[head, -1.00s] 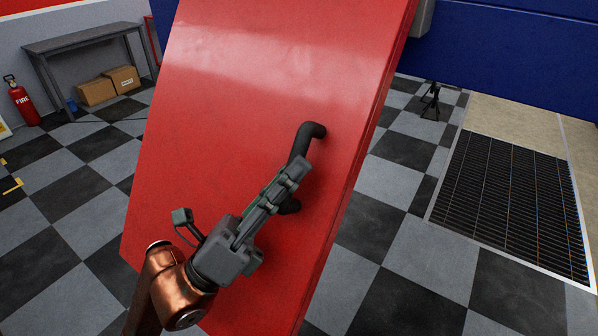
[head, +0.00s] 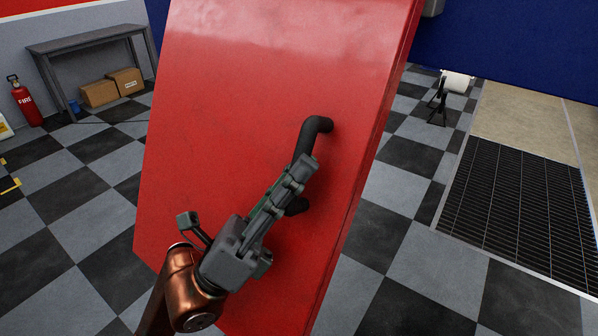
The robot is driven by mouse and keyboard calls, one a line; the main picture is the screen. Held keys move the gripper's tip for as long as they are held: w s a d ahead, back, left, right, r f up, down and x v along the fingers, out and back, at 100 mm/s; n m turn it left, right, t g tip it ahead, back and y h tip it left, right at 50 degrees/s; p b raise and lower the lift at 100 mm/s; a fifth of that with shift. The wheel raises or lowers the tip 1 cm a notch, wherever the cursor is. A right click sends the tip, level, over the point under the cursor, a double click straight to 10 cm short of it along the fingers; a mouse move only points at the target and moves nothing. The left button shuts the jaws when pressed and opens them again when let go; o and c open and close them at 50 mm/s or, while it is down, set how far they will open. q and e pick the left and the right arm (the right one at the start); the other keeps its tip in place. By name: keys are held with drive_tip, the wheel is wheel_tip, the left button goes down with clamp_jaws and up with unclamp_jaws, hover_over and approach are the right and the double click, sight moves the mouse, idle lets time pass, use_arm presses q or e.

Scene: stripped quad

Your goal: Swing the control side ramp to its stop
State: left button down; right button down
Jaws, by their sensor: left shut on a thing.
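The red ramp (head: 240,130) is a large flat panel that stands steeply tilted in the middle of the head view. A black bar handle (head: 314,136) is fixed to its face near the right edge. My left gripper (head: 300,178) is shut on the handle, with its fingers across the bar's middle. The handle's upper bend and a bit of its lower end show past the fingers. The ramp's top and its hinge are out of view. My right gripper is not in view.
A grey table (head: 90,45) stands at the back left, with cardboard boxes (head: 112,86) under it and a fire extinguisher (head: 26,100) beside it. A floor grate (head: 515,210) lies at right. A black stand (head: 438,102) is behind the ramp.

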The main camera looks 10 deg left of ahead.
use_arm(q)
drive_tip(key=shift+w+f, duration=0.3)
drive_tip(key=shift+w, duration=0.05)
drive_tip(key=c, duration=2)
unclamp_jaws()
drive_tip(key=shift+w+d+f, duration=0.1)
drive_tip(key=shift+w+d, duration=0.05)
drive_tip(key=shift+c, duration=0.2)
drive_tip(key=shift+o, duration=1)
drive_tip(key=v, duration=1.2)
